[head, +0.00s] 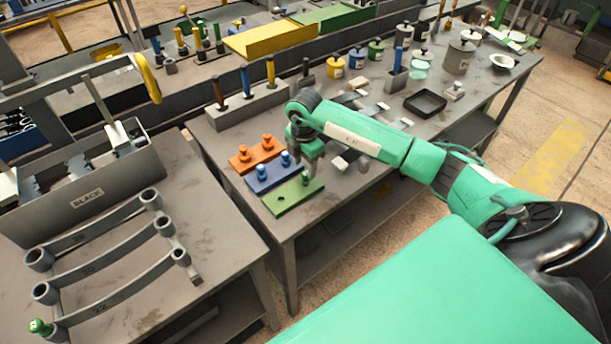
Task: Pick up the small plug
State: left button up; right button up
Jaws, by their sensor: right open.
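A small green plug (305,179) stands on the green plate (285,201) at the near edge of the middle table. Another small green plug (39,326) sits at the near left end of the bar marked 22 (108,296). My right gripper (311,172) points down right at the plug on the green plate, partly in front of it. Its jaws are open; whether they surround the plug is hard to tell. My left gripper is out of view.
An orange plate (258,158) and a blue plate (268,180), each with two plugs, lie just behind the green plate. A grey block with coloured-handled tools (236,109) stands behind them. A black tray (425,103) lies farther right.

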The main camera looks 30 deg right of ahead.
aim_at(305, 173)
jog(key=shift+f, duration=0.35)
jog(key=shift+f+p, duration=0.5)
jog(key=f+p, duration=0.1)
jog(key=f, duration=0.2)
jog(key=shift+w+d+f+p, duration=0.1)
jog(key=shift+d+f+p, duration=0.15)
jog(key=shift+p, duration=0.1)
jog(key=shift+f, duration=0.5)
jog(key=c, duration=0.9)
